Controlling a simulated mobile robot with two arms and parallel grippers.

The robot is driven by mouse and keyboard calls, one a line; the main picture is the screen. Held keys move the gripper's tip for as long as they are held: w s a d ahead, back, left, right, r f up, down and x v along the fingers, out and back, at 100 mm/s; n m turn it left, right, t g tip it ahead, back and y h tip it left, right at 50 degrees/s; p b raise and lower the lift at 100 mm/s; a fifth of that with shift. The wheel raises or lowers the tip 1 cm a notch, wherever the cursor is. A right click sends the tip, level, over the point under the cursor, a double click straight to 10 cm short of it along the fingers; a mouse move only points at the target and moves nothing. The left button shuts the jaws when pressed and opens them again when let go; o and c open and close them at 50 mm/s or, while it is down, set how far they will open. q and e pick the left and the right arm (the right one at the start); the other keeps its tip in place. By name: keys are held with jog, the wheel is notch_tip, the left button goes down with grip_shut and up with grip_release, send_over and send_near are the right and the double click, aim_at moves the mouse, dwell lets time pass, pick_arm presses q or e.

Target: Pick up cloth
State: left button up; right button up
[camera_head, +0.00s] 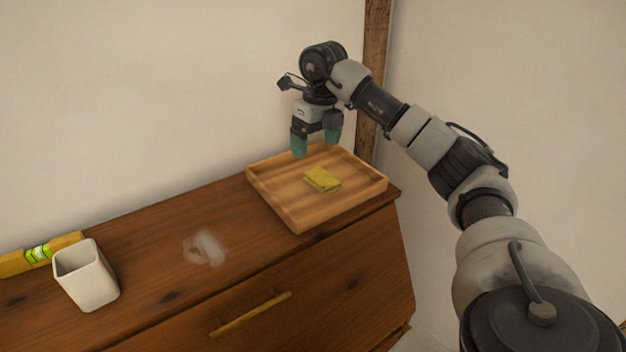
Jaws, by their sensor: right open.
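A small folded yellow cloth (322,179) lies in a shallow wooden tray (305,220) on top of a brown wooden dresser. My right gripper (316,146) points down above the back part of the tray. Its green-tipped fingers are apart with nothing between them. It appears to be above and slightly behind the cloth, not touching it. My left gripper is not in view.
A white square cup (87,277) and a yellow spirit level (38,255) stand at the dresser's left. A whitish smudge (205,248) marks the dresser top (160,235). The wall and a wooden post (376,60) are behind the tray.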

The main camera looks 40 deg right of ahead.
jog(key=shift+s+d+r+m+h, duration=0.15)
jog(key=shift+d, duration=0.3)
jog(key=shift+s+d+r+m+h, duration=0.15)
jog(key=shift+d, duration=0.3)
jog(key=shift+s+d+f+g, duration=0.15)
jog(key=shift+d+f+g, duration=0.05)
jog(key=shift+f+g, duration=0.1)
send_over(325, 176)
jog(key=f, duration=0.4)
jog(key=shift+d+f+p, duration=0.1)
jog(key=shift+d+p, duration=0.2)
jog(key=f, duration=0.1)
jog(key=f+p, duration=0.1)
jog(key=f, duration=0.1)
jog(key=f+p, duration=0.1)
jog(key=shift+a+f, duration=0.25)
jog(key=shift+f, duration=0.55)
jog(key=shift+c, duration=0.3)
jog(key=c, duration=0.9)
